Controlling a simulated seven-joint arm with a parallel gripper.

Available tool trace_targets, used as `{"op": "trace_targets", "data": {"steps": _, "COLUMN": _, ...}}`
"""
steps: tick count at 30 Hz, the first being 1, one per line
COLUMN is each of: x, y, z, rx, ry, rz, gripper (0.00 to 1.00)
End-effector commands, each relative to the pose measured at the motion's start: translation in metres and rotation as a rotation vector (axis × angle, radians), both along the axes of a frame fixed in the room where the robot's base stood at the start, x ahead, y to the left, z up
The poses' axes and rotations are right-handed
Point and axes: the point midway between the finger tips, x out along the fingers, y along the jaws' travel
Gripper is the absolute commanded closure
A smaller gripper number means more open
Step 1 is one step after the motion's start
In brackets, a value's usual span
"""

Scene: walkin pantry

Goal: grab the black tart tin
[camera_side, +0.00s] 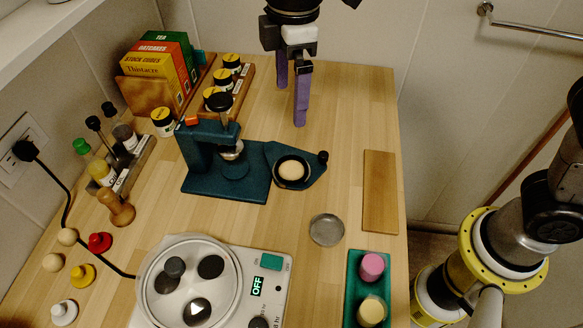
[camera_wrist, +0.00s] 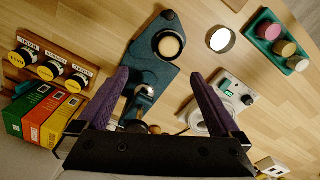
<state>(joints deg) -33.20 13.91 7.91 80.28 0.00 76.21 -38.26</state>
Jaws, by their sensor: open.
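The black tart tin (camera_side: 279,181) is a small round dark-rimmed dish with a pale disc inside. It sits on the teal plate at the right of the teal press (camera_side: 220,185). In the wrist view the tin (camera_wrist: 158,39) shows as a black ring around the pale disc, ahead of the fingertips. My gripper (camera_side: 291,106) has purple fingers and hangs above the worktop, beyond the tin in the side view. In the wrist view my gripper (camera_wrist: 159,73) is open, with nothing held between its fingers.
A grey round tin (camera_side: 326,229) lies right of the press. A teal tray (camera_side: 352,290) with small cylinders and a wooden board (camera_side: 380,190) lie along the right edge. Boxes (camera_side: 160,70) and a jar rack (camera_side: 240,95) stand at the back left. An appliance (camera_side: 270,300) is in front.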

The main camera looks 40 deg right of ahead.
Motion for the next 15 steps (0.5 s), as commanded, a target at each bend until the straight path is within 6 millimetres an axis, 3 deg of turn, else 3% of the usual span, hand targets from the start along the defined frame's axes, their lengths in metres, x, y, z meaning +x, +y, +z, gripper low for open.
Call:
{"op": "trace_targets", "data": {"steps": 4, "x": -0.008, "y": 0.015, "z": -0.018, "rx": -0.019, "ry": 0.028, "rz": 0.036, "gripper": 0.00}}
{"op": "trace_targets", "data": {"steps": 15, "x": -0.009, "y": 0.014, "z": -0.080, "rx": -0.019, "ry": 0.029, "rz": 0.035, "gripper": 0.00}}
